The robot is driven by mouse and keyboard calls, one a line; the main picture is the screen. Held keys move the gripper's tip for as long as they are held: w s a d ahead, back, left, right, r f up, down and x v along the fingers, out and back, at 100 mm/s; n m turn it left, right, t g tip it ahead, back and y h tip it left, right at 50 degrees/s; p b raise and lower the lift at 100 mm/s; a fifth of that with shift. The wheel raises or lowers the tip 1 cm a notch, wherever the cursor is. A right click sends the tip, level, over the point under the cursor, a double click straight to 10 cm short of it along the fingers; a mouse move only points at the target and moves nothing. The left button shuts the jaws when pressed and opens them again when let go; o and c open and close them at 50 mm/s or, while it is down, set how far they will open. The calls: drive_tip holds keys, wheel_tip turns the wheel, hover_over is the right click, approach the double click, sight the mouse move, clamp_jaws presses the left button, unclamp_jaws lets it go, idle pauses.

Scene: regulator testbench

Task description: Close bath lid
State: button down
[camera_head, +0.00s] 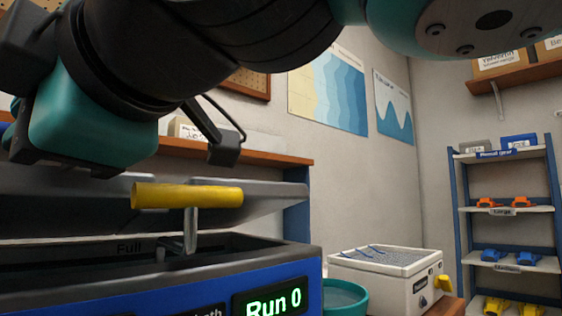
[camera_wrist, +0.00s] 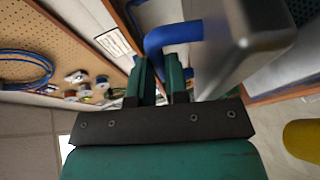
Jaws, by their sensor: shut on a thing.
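The bath (camera_head: 150,285) stands at the lower left in the head view, with a blue front, a dark rim and a green "Run 0" display. Its grey lid (camera_head: 275,195) is raised behind the open top. A yellow cylinder (camera_head: 185,196) on a metal bracket is in front of the lid; it also seems to show at the right of the wrist view (camera_wrist: 302,140). In the wrist view my gripper (camera_wrist: 161,65) is shut on a blue bar handle (camera_wrist: 172,36), beside a grey edge that looks like the lid. My fingers are not visible in the head view.
A teal bowl (camera_head: 344,298) and a white box-shaped device (camera_head: 388,275) with a grey top stand right of the bath. A wooden shelf (camera_head: 250,155) runs along the wall behind. A blue rack (camera_head: 505,210) of coloured parts is at far right.

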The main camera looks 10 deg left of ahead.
drive_tip(key=shift+f, duration=0.1)
idle(0.3)
drive_tip(key=c, duration=1.1)
unclamp_jaws()
drive_tip(key=shift+w, duration=0.1)
drive_tip(key=shift+b+v, duration=4.3)
drive_tip(key=shift+v, duration=4.4)
drive_tip(key=shift+f, duration=0.1)
